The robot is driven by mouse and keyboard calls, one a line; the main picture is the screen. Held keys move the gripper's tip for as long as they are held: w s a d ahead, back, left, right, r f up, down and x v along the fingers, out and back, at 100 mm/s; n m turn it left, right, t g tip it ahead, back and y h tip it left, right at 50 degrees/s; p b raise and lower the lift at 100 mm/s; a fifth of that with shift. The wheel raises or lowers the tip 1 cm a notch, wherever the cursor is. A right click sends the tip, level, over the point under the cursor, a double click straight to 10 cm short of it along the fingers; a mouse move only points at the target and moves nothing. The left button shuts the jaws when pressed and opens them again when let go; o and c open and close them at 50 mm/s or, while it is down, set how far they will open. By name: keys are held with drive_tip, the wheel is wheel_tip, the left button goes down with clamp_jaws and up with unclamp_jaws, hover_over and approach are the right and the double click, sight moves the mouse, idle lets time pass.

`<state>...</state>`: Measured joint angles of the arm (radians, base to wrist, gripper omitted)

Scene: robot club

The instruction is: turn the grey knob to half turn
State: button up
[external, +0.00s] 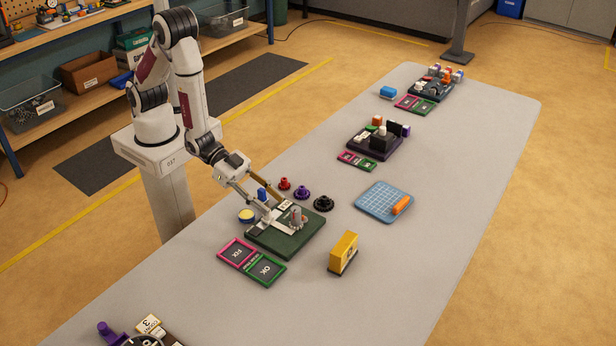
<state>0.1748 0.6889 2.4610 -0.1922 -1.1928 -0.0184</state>
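A dark green board (308,236) lies on the grey table, with small white parts on it. A small grey upright piece (296,215) on the board looks like the grey knob; its pointer and angle are too small to read. My gripper (277,207) reaches down over the board from the upper left. Its two fingers are spread apart, and I see nothing held between them. The fingertips are close to the grey piece, but I cannot tell whether they touch it. A small blue block (262,194) shows beside the fingers, and they partly hide the board's far left side.
Red (285,184), purple (302,193) and black (324,203) round pieces stand behind the board. A yellow-lidded tin (246,215) sits left, pink (237,252) and green (265,268) framed cards in front, a yellow box (343,252) right.

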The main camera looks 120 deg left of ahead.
sight(293, 209)
drive_tip(key=d, duration=0.2)
drive_tip(key=shift+w+d+r, duration=0.15)
drive_tip(key=shift+w+d, duration=0.15)
drive_tip(key=a+n+y, duration=0.1)
drive_tip(key=n+y, duration=0.1)
drive_tip(key=a+n+g+y, duration=0.1)
drive_tip(key=a+n+y, duration=0.1)
drive_tip(key=shift+y, duration=0.3)
drive_tip(key=shift+s+a+y, duration=0.2)
drive_tip(key=shift+a+y, duration=0.1)
drive_tip(key=shift+w+f, duration=0.1)
drive_tip(key=shift+f, duration=0.1)
drive_tip(key=shift+x, duration=3.8)
drive_tip(key=shift+c, duration=0.4)
